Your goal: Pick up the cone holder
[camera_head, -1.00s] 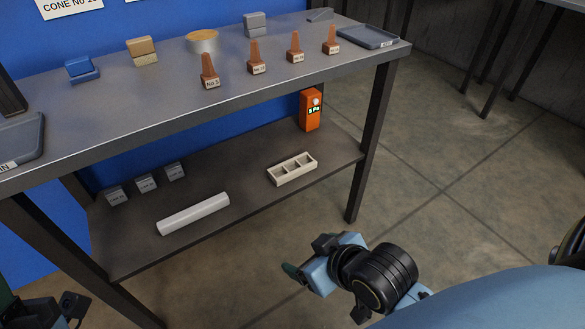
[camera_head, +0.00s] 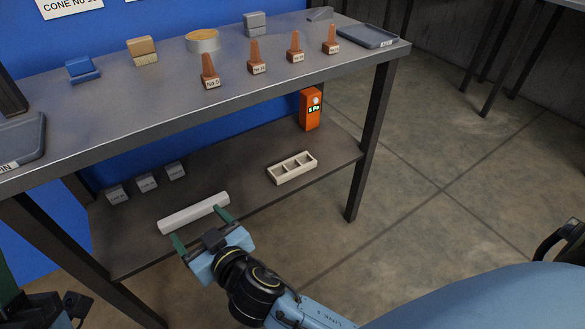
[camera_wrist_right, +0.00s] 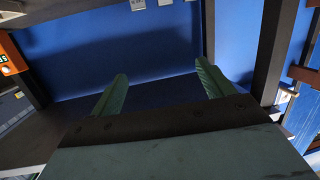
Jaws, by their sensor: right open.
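A cream, open-topped box with three compartments (camera_head: 281,179), likely the cone holder, sits on the lower shelf near its right end. My right gripper (camera_head: 201,228) is at the shelf's front edge, left of and in front of the box. Its green fingers are spread and empty, pointing at a white rounded bar (camera_head: 193,213); I cannot tell whether they touch it. The open fingers also show in the right wrist view (camera_wrist_right: 161,72), with nothing between them. My left gripper (camera_head: 60,312) is only partly in view at the bottom left corner.
The lower shelf (camera_head: 130,250) also holds several small grey labelled blocks (camera_head: 147,182) and an orange device (camera_head: 310,110). The table top (camera_head: 130,105) above bears several brown cones (camera_head: 256,60). A table leg (camera_head: 366,140) stands right of the box. The floor in front is clear.

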